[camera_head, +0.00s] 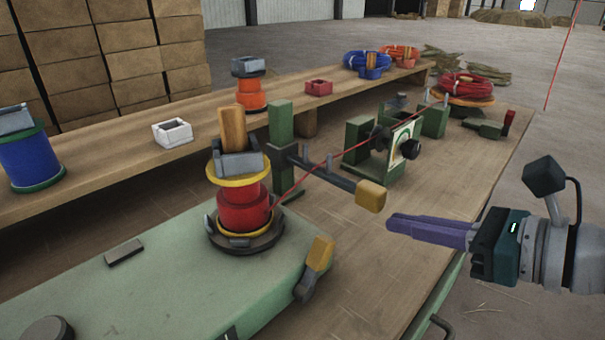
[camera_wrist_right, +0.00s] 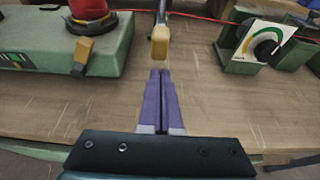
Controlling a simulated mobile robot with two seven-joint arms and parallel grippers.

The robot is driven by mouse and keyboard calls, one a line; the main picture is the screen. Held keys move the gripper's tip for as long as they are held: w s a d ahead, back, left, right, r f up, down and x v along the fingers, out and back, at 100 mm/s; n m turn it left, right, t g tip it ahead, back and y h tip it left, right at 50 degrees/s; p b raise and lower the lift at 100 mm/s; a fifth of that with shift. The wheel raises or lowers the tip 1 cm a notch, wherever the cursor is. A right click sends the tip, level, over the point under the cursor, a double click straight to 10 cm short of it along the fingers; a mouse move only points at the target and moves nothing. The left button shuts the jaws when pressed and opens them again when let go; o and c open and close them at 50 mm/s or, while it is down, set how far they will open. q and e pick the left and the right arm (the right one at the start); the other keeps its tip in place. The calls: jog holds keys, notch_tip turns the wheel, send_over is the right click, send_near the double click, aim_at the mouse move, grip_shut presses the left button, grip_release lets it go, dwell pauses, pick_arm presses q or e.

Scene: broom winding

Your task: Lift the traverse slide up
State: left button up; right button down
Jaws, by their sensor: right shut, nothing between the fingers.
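The traverse slide is a dark arm (camera_head: 335,177) with a yellow-tan end block (camera_head: 371,195), set on a green upright post (camera_head: 281,125) beside the red spool (camera_head: 243,208). A red wire runs across the arm to the spool. My right gripper (camera_head: 390,221) is shut and empty, its purple fingers pointing left at the end block, a little apart from it. In the right wrist view the shut fingertips (camera_wrist_right: 161,72) lie just short of the yellow block (camera_wrist_right: 160,42). My left gripper is not in view.
A green machine base (camera_head: 180,280) with a tan-handled lever (camera_head: 320,254) stands at the front left. A green unit with a dial (camera_head: 408,140) stands behind the slide. Spools, coils and small boxes line the back shelf (camera_head: 110,175).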

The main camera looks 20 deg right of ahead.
aim_at(386, 194)
jog(key=shift+x, duration=1.25)
pick_arm(q)
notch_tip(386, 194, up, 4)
jog(key=p, duration=0.3)
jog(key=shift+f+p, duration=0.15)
jog(key=shift+p, duration=0.2)
pick_arm(e)
notch_tip(386, 194, up, 4)
jog(key=shift+r, duration=0.1)
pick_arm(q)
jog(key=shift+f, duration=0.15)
